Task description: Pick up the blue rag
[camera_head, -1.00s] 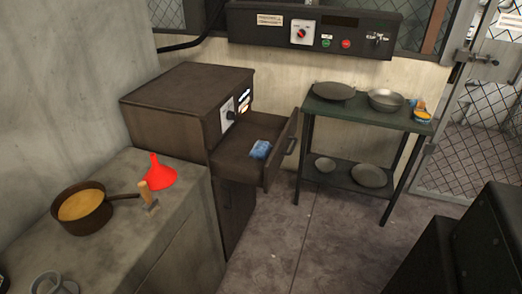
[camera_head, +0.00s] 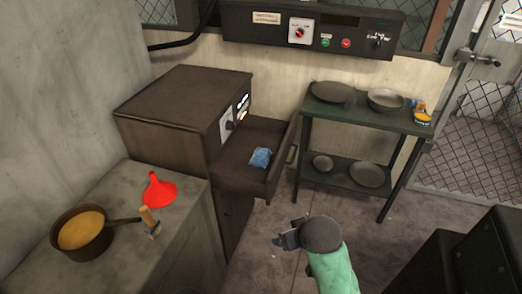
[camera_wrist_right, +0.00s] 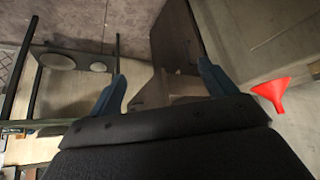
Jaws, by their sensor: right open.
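The blue rag (camera_head: 260,157) lies crumpled inside the open drawer (camera_head: 232,172) of the dark brown cabinet in the head view. My right gripper (camera_head: 277,242) has come in at the bottom middle, in front of and below the drawer, well apart from the rag. In the right wrist view its two fingers (camera_wrist_right: 160,92) are spread apart with nothing between them. I cannot make out the rag in that view. My left gripper is not in view.
The drawer front with its handle (camera_head: 292,152) stands out towards the green metal shelf (camera_head: 375,122) with pans. A concrete counter (camera_head: 190,215) at left holds a red funnel (camera_head: 160,190), a brown pot (camera_head: 82,230) and a small tool. Floor between is clear.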

